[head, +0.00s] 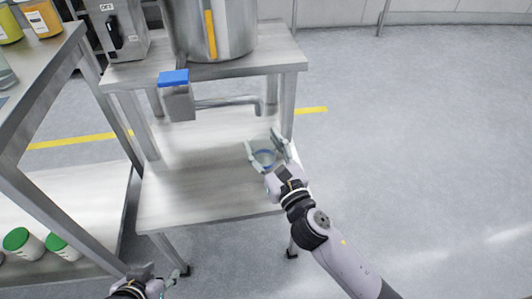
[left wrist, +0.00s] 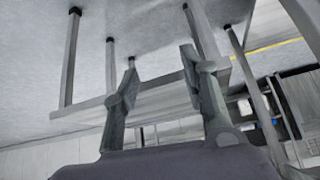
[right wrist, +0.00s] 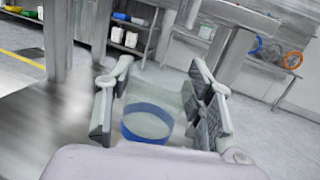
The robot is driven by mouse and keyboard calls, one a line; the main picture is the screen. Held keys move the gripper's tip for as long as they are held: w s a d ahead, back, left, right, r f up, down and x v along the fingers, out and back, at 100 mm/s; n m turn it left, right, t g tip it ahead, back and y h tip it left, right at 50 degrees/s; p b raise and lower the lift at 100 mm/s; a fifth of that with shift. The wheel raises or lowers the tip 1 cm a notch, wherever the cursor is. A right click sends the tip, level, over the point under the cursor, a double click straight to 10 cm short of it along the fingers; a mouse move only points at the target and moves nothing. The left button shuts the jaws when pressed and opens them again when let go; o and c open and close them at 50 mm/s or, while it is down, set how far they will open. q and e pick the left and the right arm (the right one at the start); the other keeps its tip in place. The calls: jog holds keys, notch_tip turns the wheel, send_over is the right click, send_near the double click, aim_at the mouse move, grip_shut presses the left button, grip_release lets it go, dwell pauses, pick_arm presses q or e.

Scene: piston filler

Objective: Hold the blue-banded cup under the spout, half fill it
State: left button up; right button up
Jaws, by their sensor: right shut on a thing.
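My right gripper (head: 267,148) is shut on the clear cup with a blue band (head: 264,158), above the lower shelf of the stand. In the right wrist view the cup (right wrist: 148,118) sits upright or nearly so between the fingers (right wrist: 156,80). I cannot make out any level in it. The filler's spout (head: 271,106) bends down at the end of a steel pipe, above the cup in the picture. Whether the cup is directly under it is unclear. My left gripper (head: 163,278) is at the bottom edge, its fingers apart and empty in the left wrist view (left wrist: 158,60).
A control box (head: 117,30) stands beside the hopper. The lower shelf (head: 185,190) looks clear. A bench on the left holds jars (head: 43,18), with green-lidded jars (head: 62,247) below. Floor at right is free.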

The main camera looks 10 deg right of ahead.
aim_at(262, 136)
jog(key=w, duration=0.3)
jog(key=shift+w+r+p, duration=0.1)
jog(key=shift+r+p, duration=0.15)
jog(key=shift+p, duration=0.1)
pick_arm(q)
jog(key=shift+s+a+f+g+y, duration=0.1)
jog(key=shift+s+a+f+g, duration=0.15)
jog(key=shift+s+g, duration=0.35)
jog(key=shift+s+a+f+g+y, duration=0.1)
jog(key=shift+s+a+f+g, duration=0.15)
jog(key=shift+s, duration=0.65)
jog(key=shift+s+a+f+g+y, duration=0.1)
jog(key=shift+s+a+f+g, duration=0.1)
jog(key=shift+s+g, duration=0.4)
pick_arm(e)
jog(key=shift+w, duration=1.2)
pick_arm(q)
jog(key=shift+s, duration=0.15)
jog(key=shift+c, duration=0.5)
